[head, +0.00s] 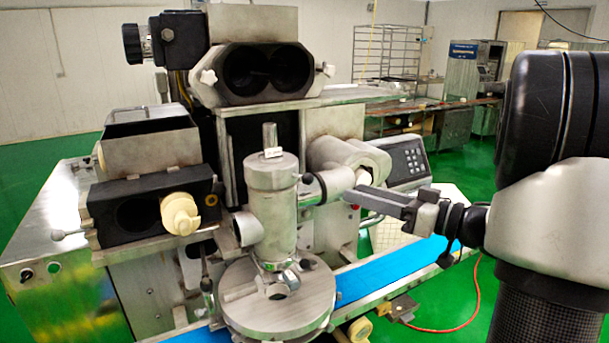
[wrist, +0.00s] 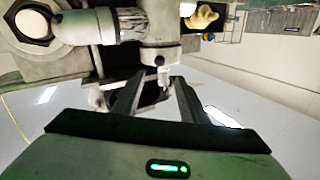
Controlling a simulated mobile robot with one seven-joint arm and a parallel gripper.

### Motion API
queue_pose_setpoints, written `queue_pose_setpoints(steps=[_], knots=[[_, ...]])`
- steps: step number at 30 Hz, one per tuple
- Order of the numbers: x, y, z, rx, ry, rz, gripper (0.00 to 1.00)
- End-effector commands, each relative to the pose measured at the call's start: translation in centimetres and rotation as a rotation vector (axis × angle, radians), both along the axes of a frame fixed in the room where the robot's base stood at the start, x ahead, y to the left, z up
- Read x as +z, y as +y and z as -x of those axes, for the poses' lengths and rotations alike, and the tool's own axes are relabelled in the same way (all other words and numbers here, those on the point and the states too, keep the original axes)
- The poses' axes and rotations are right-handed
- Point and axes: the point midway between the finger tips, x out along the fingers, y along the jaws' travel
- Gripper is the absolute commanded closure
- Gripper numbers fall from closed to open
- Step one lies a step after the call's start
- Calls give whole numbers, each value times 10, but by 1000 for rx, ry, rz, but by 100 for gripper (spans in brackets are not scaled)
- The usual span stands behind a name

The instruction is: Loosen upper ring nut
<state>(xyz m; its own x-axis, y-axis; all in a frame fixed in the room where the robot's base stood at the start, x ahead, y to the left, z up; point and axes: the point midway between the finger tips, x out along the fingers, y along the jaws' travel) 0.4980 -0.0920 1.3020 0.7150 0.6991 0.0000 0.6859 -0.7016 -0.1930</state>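An upright metal cylinder (head: 272,215) with a thin rod (head: 270,136) on its capped top stands at the front of the machine. A ring-shaped collar (head: 313,190) joins its right side to a short horizontal pipe; I take this for the upper ring nut, though I cannot be sure. The wrist view seems upside down and shows the collar (wrist: 131,24) and the rod's tip (wrist: 163,76). My gripper (head: 352,197) is close to the right of the pipe. In the wrist view my gripper (wrist: 152,80) has its fingers apart, with nothing gripped between them.
A round metal disc (head: 277,315) lies below the cylinder, over a blue belt (head: 415,265). A keypad panel (head: 408,158) stands behind my gripper.

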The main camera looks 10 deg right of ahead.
Motion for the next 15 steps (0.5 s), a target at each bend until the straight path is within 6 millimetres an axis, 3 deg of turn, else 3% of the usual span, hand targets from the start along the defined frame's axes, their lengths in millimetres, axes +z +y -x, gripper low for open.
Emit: queue_pose_setpoints(steps=[15], knots=[[1, 79, -80, 3, -1, 0, 61]])
